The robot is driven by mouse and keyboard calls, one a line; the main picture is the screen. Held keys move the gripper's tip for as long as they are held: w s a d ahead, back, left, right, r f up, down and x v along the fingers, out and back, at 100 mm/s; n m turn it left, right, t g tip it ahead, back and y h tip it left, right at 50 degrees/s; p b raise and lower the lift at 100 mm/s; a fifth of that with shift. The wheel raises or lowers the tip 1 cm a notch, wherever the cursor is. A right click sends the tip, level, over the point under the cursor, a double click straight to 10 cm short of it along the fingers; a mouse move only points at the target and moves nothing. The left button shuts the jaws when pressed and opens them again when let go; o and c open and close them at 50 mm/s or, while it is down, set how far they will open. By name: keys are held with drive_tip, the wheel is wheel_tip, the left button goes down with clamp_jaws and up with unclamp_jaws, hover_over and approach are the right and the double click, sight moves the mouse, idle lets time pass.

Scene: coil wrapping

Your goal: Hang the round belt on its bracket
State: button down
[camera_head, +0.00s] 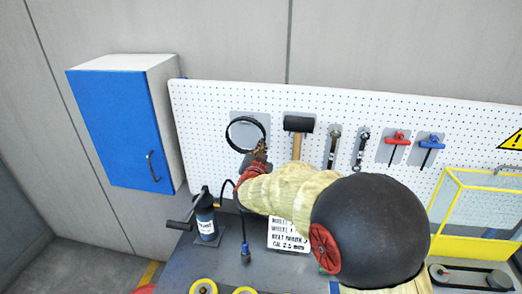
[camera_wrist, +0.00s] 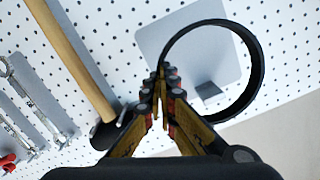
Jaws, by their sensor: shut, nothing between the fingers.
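The round belt (camera_head: 228,134) is a thin black ring at the upper left of the white pegboard, in front of a grey plate. It shows large in the wrist view (camera_wrist: 259,75). The bracket (camera_wrist: 208,91) is a small grey tab on that plate and appears inside the ring, close to its rim; I cannot tell whether they touch. My gripper (camera_wrist: 160,78) is shut, its fingertips by the belt's rim, with nothing seen clamped between them. In the head view my gripper (camera_head: 262,153) covers the belt's lower right.
A hammer (camera_head: 298,125) hangs right of the belt, followed by wrenches (camera_head: 334,146) and red and blue T-handles (camera_head: 397,139). A blue cabinet (camera_head: 120,130) is at left. Below stand a dark cylinder with a crank (camera_head: 205,218) and a yellow-framed guard (camera_head: 478,210).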

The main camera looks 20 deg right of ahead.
drive_tip(key=shift+x, duration=1.55)
drive_tip(key=shift+w+d+f+b, duration=0.3)
drive_tip(key=shift+w+f+b, duration=0.15)
drive_tip(key=shift+b, duration=0.3)
drive_tip(key=shift+f, duration=0.1)
drive_tip(key=c, duration=2.6)
unclamp_jaws()
drive_tip(key=o, duration=0.6)
drive_tip(key=shift+o, duration=0.2)
drive_tip(key=shift+s, duration=0.15)
